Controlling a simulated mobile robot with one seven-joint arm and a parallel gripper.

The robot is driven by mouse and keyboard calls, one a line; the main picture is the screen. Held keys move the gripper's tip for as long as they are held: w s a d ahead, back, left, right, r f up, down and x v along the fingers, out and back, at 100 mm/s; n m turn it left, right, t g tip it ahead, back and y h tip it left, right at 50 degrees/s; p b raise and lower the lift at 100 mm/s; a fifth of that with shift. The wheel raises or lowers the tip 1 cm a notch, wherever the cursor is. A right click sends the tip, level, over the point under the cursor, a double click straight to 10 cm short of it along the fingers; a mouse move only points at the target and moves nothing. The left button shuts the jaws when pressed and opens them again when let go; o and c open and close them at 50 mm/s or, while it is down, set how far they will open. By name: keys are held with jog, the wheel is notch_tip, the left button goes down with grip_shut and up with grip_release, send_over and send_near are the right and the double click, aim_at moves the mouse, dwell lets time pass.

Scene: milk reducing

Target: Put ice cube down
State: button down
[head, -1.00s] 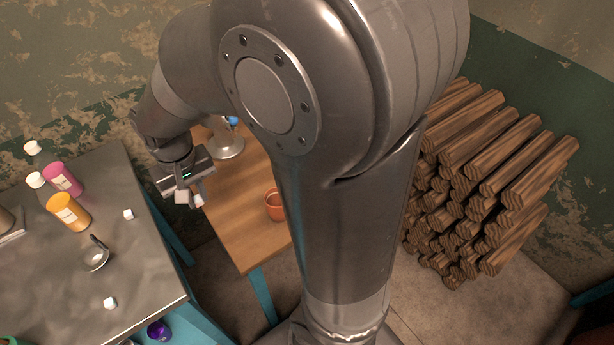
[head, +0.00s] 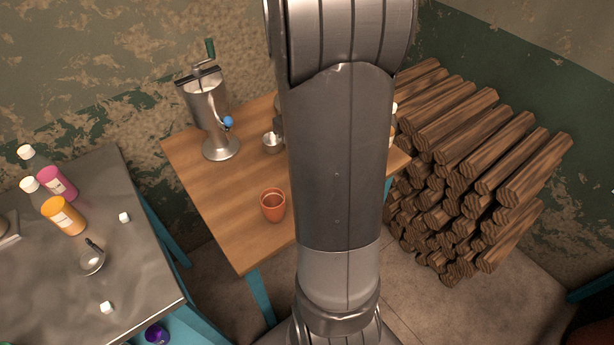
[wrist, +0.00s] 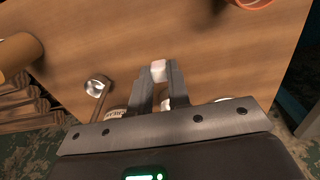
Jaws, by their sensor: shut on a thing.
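My gripper (wrist: 158,76) is shut on a small white ice cube (wrist: 158,66) in the wrist view. The cube sits between the fingertips over the wooden table (wrist: 205,40); whether it touches the tabletop I cannot tell. In the head view my gripper and the held cube are hidden behind my arm. A terracotta cup (head: 272,206) stands on the wooden table (head: 232,241), and its rim shows at the top of the wrist view (wrist: 256,4). Two other white cubes (head: 124,217) (head: 107,307) lie on the grey metal table (head: 150,265) at left.
A metal machine with a crank (head: 208,120) stands at the wooden table's back left, beside a small metal cup (head: 271,142). A metal ladle (wrist: 96,88) lies left of my gripper. Stacked logs (head: 470,165) stand at right. Bottles (head: 63,215) stand on the metal table.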

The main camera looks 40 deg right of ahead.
jog(key=shift+s+d+f, duration=0.1)
jog(key=shift+d, duration=0.25)
jog(key=shift+w+a+f, duration=0.15)
jog(key=shift+w+f, duration=0.1)
send_over(264, 176)
notch_tip(264, 176, down, 6)
jog(key=shift+f, duration=2.25)
jog(key=shift+f, duration=0.15)
jog(key=c, duration=1.4)
grip_release()
jog(key=shift+o, duration=0.2)
